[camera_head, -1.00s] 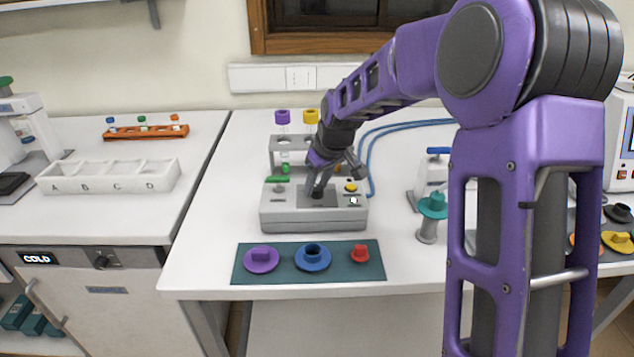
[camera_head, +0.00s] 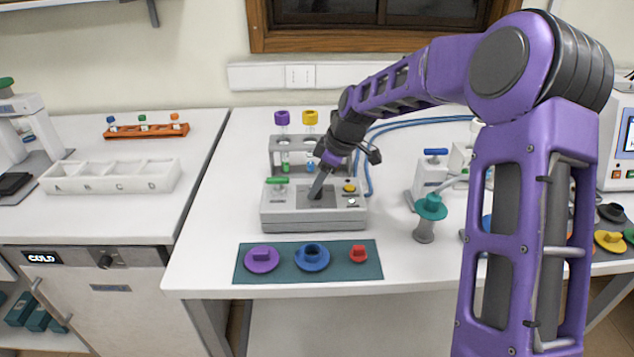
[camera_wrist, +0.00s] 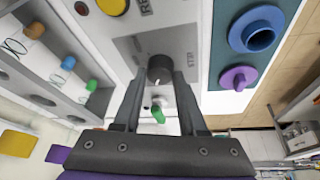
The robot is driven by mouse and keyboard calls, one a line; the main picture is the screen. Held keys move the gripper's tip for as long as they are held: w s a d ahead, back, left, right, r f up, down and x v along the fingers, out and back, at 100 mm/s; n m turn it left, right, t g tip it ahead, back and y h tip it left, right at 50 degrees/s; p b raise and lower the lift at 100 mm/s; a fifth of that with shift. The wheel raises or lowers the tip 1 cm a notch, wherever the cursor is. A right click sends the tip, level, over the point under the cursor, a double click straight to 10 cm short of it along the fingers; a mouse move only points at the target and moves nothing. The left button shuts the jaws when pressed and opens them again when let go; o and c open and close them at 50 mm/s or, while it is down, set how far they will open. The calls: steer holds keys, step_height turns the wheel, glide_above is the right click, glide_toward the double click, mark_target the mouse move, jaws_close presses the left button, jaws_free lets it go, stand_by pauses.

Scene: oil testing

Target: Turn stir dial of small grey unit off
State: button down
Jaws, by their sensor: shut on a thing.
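The small grey unit (camera_head: 285,216) stands on the white table in the head view. Its dark stir dial (camera_wrist: 160,66) sits on a darker grey panel with partly readable lettering beside it in the wrist view. My gripper (camera_head: 317,194) reaches down at a slant to this panel. In the wrist view my gripper (camera_wrist: 160,78) has its two fingers shut on the sides of the dial. The dial's pointer mark, if any, cannot be made out.
A rack (camera_head: 276,150) with capped tubes stands close behind the unit. A teal mat (camera_head: 285,276) with purple, blue and red parts lies in front. A teal-topped stand (camera_head: 430,208) and blue hoses (camera_head: 400,124) are to the right. The table left of the unit is clear.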

stand_by(0.5)
steer(key=shift+c, duration=2.3)
jaws_free()
steer(key=shift+r, duration=0.1)
steer(key=v, duration=1.7)
steer(key=shift+w+r, duration=0.1)
steer(key=shift+w, duration=0.05)
